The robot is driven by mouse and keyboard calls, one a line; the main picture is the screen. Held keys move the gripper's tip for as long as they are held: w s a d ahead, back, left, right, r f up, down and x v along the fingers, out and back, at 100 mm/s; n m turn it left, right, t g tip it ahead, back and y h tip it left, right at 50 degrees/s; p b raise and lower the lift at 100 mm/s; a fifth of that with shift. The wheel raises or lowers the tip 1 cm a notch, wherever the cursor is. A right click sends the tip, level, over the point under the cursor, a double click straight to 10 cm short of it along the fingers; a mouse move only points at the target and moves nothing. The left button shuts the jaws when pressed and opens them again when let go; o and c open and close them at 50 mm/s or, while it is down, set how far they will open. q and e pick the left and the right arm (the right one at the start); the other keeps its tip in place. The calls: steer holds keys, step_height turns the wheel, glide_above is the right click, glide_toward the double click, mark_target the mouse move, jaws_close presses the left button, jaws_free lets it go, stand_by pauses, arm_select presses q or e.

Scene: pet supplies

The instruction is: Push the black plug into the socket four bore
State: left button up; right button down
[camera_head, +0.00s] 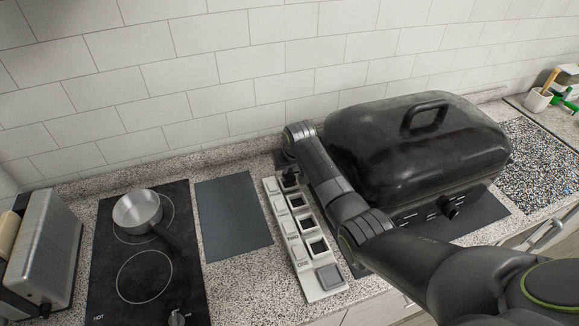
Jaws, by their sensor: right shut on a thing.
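A white socket strip (307,267) lies on the counter, with a column of square dark bores and a grey switch at its near end. The labels ONE and TWO show beside the two nearest bores. At the far end, a small black plug (290,180) is at the last bore, apparently socket four. I cannot tell how deep it sits. My right arm reaches in from the right, and my right gripper (287,163) points down over that end, shut on the plug. Its fingertips are mostly hidden behind the wrist. My left gripper is not in view.
A large black lidded grill (415,140) stands right of the strip, close to my right arm. A dark mat (232,217) lies to the left, then a hob (112,285) with a saucepan (138,210) and a toaster (45,250). A tiled wall closes the back.

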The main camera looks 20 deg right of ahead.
steer(key=shift+p, duration=0.6)
stand_by(0.7)
steer(key=shift+f+b, duration=0.9)
steer(key=shift+f, duration=0.45)
steer(key=c, duration=1.3)
jaws_free()
steer(key=shift+c, duration=0.2)
steer(key=shift+r, duration=0.1)
steer(key=b+v, duration=0.2)
steer(key=v, duration=1.5)
steer(key=shift+s, duration=0.15)
steer(key=shift+s, duration=0.1)
